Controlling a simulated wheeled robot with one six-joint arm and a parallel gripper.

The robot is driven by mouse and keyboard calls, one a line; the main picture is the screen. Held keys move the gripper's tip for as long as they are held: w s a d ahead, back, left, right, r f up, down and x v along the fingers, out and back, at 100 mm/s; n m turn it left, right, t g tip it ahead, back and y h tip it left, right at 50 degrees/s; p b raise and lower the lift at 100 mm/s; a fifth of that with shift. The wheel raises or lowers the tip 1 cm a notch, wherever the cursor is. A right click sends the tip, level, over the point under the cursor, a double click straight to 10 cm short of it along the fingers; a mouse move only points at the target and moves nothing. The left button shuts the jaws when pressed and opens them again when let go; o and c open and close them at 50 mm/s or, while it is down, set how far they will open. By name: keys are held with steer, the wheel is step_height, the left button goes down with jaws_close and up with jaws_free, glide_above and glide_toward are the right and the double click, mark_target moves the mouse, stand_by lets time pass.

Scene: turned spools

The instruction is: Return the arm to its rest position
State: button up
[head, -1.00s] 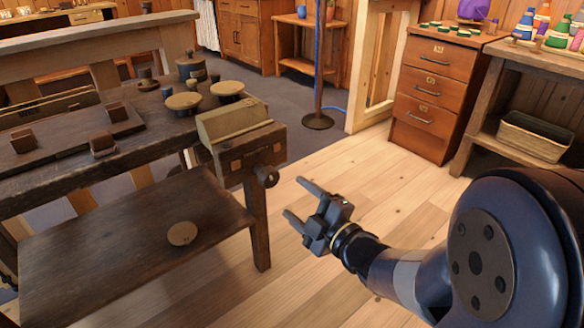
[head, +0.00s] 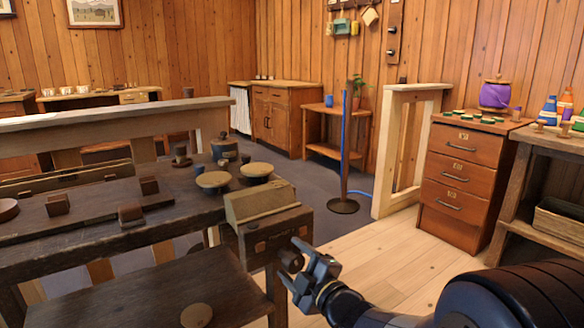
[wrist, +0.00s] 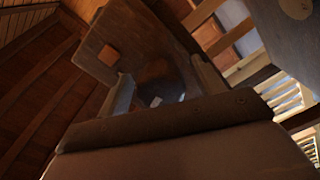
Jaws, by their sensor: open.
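My gripper (head: 296,264) is open and empty in the head view, low in the picture. Its two fingers point left and up, beside the vise end of the dark workbench, and I cannot tell how close it is to the vise. In the wrist view my open fingers (wrist: 158,95) stand apart with no object between them. Beyond them is a brown wooden block face with a lighter square. My forearm runs from the gripper to the lower right corner of the head view.
The dark workbench (head: 90,245) at left bears a wooden vise (head: 262,204), round spools (head: 213,180) and small brown blocks. A drawer cabinet (head: 462,185), a pale wooden frame (head: 385,160) and a pole on a round base (head: 343,206) stand beyond. Light plank floor (head: 400,245) is clear between.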

steer(key=p+v, duration=0.3)
steer(key=v, duration=0.8)
steer(key=b+x, duration=0.3)
steer(key=x, duration=0.8)
steer(key=shift+f, duration=0.15)
steer(key=shift+m, duration=0.5)
steer(key=m, duration=0.4)
steer(key=shift+m, duration=0.4)
steer(key=m, duration=0.6)
steer(key=shift+s+a, duration=0.1)
steer(key=m+p, duration=0.3)
steer(key=m, duration=0.3)
steer(key=shift+r, duration=0.2)
steer(key=m+p, duration=0.2)
steer(key=m, duration=0.3)
steer(key=shift+p, duration=0.4)
steer(key=shift+f, duration=0.1)
